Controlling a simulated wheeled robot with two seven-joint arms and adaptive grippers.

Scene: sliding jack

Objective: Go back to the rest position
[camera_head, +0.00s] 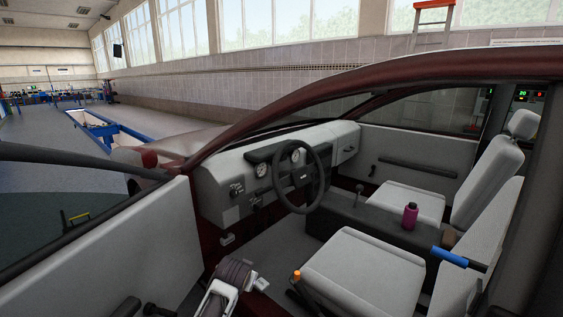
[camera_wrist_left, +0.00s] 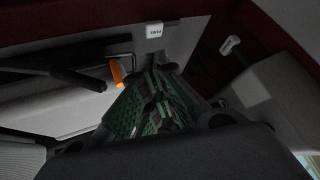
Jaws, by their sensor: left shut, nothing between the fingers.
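My left gripper (camera_wrist_left: 157,84) fills the middle of the left wrist view. Its green-padded fingers are shut with nothing between them. They point into the dark footwell area beside a lever with an orange end (camera_wrist_left: 116,72); whether they touch it I cannot tell. In the head view my left gripper (camera_head: 238,284) shows in part at the bottom, low inside the open car door, in front of the driver's seat (camera_head: 365,268). An orange-tipped lever (camera_head: 297,275) stands just right of it. My right gripper is in neither view.
The open door (camera_head: 150,240) is on the left, and the steering wheel (camera_head: 303,178) and dashboard (camera_head: 225,190) are ahead. A white labelled tag (camera_wrist_left: 153,29) and a pale handle (camera_wrist_left: 230,44) are near the fingers. A purple bottle (camera_head: 410,216) stands between the seats.

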